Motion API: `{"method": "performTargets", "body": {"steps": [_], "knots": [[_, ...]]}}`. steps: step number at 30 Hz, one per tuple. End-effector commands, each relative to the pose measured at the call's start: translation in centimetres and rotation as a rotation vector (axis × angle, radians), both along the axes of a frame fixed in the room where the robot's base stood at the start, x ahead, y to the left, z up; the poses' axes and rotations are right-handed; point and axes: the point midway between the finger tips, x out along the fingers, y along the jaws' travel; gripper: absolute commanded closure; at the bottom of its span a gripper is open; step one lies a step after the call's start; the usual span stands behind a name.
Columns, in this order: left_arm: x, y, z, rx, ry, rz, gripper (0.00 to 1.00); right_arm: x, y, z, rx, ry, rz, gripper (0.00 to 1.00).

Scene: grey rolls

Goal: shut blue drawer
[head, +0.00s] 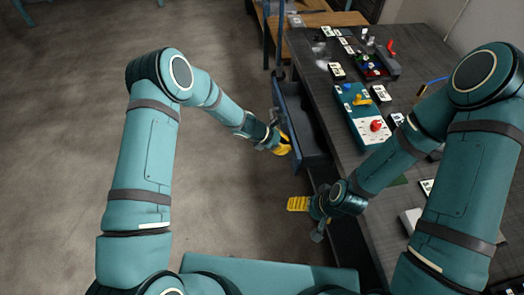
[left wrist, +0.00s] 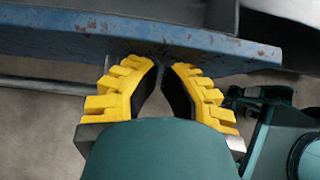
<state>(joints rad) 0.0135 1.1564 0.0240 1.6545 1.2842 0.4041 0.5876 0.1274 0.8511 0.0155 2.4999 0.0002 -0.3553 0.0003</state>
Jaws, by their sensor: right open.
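The blue drawer (head: 292,112) sticks out of the left side of the dark workbench, open, with its dark inside showing. Its scuffed blue front also crosses the top of the left wrist view (left wrist: 225,48). My left gripper (head: 286,146) is at the outer face of the drawer front, near its closer end. In the left wrist view its yellow fingers (left wrist: 160,68) point at the blue panel, tips close together with a narrow gap. I cannot tell whether they touch the panel. My right gripper (head: 292,203) is open and empty, below and nearer than the drawer.
The workbench top (head: 310,70) holds a teal box with coloured parts (head: 352,108), a white panel with a red knob (head: 374,129), a dark tray (head: 378,66) and several small cards. A wooden table (head: 320,19) stands beyond. The floor left of the drawer is clear.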

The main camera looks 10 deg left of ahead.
Motion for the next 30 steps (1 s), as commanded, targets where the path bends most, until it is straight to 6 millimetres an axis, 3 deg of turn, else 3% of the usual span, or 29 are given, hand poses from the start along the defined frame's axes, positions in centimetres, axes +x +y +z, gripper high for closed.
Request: {"method": "performTargets", "body": {"steps": [1, 6, 15, 21, 30], "knots": [[0.4, -1.6, -0.1, -0.002, -0.002, -0.004, 1.0, 0.0, 0.0, -0.2, 0.0, -0.001, 0.0, 0.11], [1.5, -5.7, 0.0, 0.0, -0.003, -0.004, 1.0, 0.0, 0.0, -0.2, 0.0, -0.001, 0.0, 0.11], [3.0, -10.8, 0.0, 0.0, -0.002, -0.004, 1.0, 0.0, 0.0, 0.0, 0.0, 0.0, 0.0, 0.11], [3.5, -12.2, 0.0, 0.001, -0.001, -0.001, 1.0, 0.0, 0.0, 0.0, 0.0, 0.0, 0.0, 0.11], [3.7, -12.6, 0.1, -0.001, -0.001, 0.001, 1.0, 0.0, 0.0, 0.0, 0.0, 0.0, 0.0, 0.11]]}}
